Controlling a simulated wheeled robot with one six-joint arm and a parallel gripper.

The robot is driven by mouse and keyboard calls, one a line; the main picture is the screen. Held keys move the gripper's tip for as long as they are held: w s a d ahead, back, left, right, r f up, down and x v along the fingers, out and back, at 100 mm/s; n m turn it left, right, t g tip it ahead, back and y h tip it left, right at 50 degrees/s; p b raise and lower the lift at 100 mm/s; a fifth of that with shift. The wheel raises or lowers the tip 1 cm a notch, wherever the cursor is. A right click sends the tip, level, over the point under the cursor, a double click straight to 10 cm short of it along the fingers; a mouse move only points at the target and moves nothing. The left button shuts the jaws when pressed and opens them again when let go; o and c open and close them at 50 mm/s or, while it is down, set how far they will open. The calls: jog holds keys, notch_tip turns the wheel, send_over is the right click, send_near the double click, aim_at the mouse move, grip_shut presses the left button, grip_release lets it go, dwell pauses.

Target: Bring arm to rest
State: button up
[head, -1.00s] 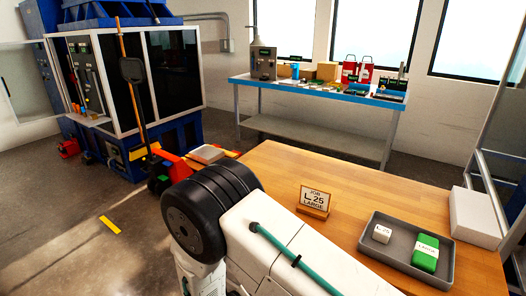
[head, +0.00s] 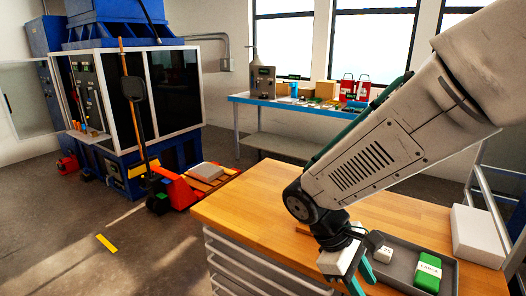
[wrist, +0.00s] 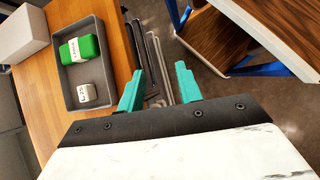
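My gripper (head: 361,278) hangs at the front edge of the wooden-topped bench, just left of the grey tray. In the wrist view its two teal fingers (wrist: 159,90) are spread apart with nothing between them; drawer handles and floor show beyond. The grey tray (head: 407,263) holds a small white block (head: 384,254) marked 25 and a green box (head: 428,270) with a white label. In the wrist view the tray (wrist: 68,85) lies to the left of the fingers, apart from them. The job sign is mostly hidden behind my arm.
The wooden bench top (head: 255,205) is clear on its left. A white block-like box (head: 478,236) stands behind the tray. A red pallet jack (head: 190,187) and a blue machine (head: 130,100) stand at the left. A blue-topped table (head: 270,103) stands behind.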

jog(key=s+d+r+m+t+y, duration=0.4)
jog(key=s+d+r+m+y, duration=0.2)
jog(key=s+r+m, duration=0.4)
notch_tip(320, 180, up, 2)
jog(key=shift+s+d, duration=0.35)
jog(key=shift+d, duration=0.45)
